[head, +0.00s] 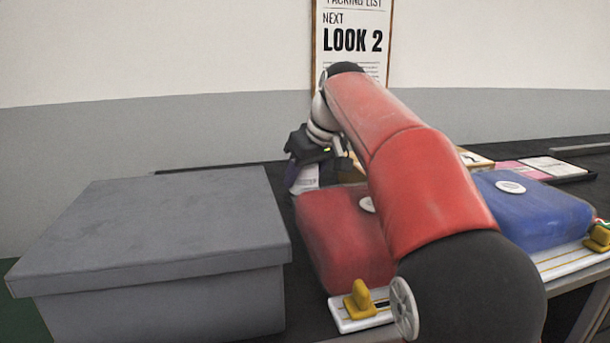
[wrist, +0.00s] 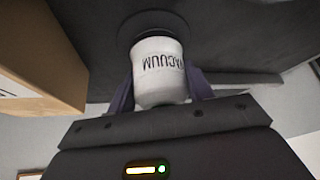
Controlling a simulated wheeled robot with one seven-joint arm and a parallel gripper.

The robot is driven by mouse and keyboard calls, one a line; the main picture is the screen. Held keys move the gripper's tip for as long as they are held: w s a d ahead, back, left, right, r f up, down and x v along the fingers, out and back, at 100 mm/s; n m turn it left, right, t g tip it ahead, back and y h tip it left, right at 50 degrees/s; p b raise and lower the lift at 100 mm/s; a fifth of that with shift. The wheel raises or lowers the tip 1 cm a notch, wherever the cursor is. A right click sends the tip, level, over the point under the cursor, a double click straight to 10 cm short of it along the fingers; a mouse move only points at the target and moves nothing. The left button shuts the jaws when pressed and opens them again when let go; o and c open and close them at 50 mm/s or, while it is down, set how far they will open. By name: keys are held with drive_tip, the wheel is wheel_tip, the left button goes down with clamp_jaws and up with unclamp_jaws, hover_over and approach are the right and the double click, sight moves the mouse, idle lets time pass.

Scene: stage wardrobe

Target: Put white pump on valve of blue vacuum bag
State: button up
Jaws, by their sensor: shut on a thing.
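The white pump (wrist: 160,75), printed VACUUM, is between the two fingers of my gripper (wrist: 160,92) in the wrist view, with a dark round base at its far end. My gripper (head: 306,170) is shut on it. In the head view the pump (head: 305,181) shows below the jaws, behind the red bag; I cannot tell whether its base touches the table. The blue vacuum bag (head: 545,214) lies at the right, with a white oval valve (head: 511,187) on top. My arm stands between it and the gripper in the picture.
A red bag (head: 335,235) with a partly hidden white valve (head: 367,204) lies in the middle. A large grey lidded box (head: 180,215) stands at the left. Yellow clips (head: 360,299) sit on white strips in front of the bags. Cards (head: 545,167) lie at the back right.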

drive_tip(key=shift+f, duration=0.2)
drive_tip(key=o, duration=1.2)
